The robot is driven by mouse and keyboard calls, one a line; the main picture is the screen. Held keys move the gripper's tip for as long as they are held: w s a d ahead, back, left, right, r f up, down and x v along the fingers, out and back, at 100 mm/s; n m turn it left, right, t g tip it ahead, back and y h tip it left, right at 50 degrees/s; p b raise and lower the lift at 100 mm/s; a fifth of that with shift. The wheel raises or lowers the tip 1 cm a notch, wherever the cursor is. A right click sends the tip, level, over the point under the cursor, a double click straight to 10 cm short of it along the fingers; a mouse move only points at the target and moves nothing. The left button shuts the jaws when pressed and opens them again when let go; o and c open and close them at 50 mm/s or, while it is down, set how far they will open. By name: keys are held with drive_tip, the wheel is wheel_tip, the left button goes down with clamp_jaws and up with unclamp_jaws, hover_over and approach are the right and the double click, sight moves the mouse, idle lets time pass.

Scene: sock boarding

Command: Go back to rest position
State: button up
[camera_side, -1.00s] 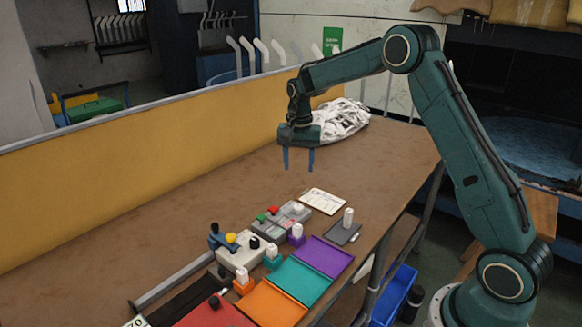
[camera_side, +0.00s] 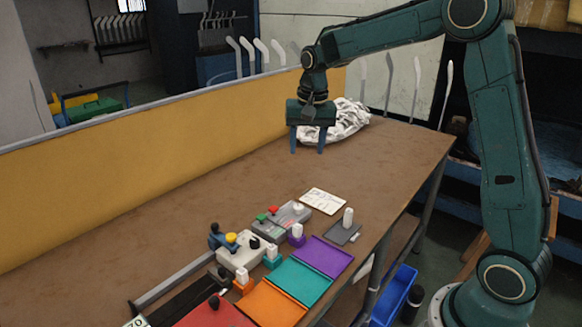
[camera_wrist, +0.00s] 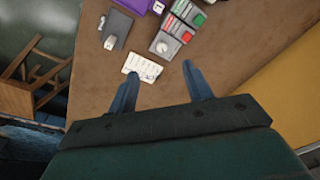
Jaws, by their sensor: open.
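My gripper (camera_side: 307,150) is in the air above the far part of the brown table (camera_side: 180,210), in front of a white bundle (camera_side: 350,122). Its two blue fingers point down and stand apart, with nothing between them. In the wrist view my gripper (camera_wrist: 160,80) also shows both fingers spread and empty, with the table surface below. The bundle's left part is hidden behind my gripper in the side view.
Purple (camera_side: 324,257), teal (camera_side: 298,281), orange (camera_side: 270,303) and red (camera_side: 212,315) mats line the table's near edge. Control boxes (camera_side: 282,218) and a white card (camera_side: 323,201) lie beside them. A yellow panel (camera_side: 150,150) borders the back. The left middle of the table is clear.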

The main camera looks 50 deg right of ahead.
drive_tip(key=s+a+r+n+t, duration=0.2)
drive_tip(key=s+a+r+n, duration=0.15)
drive_tip(key=s, duration=0.65)
drive_tip(key=s+a+r+n+t, duration=0.1)
drive_tip(key=s+a+r+n, duration=0.3)
drive_tip(key=s, duration=0.7)
drive_tip(key=s+a+f+n+t, duration=0.1)
drive_tip(key=s+f, duration=0.1)
drive_tip(key=s, duration=0.5)
drive_tip(key=shift+s+a+n, duration=0.15)
drive_tip(key=shift+a+n, duration=0.2)
drive_tip(key=shift+a, duration=0.05)
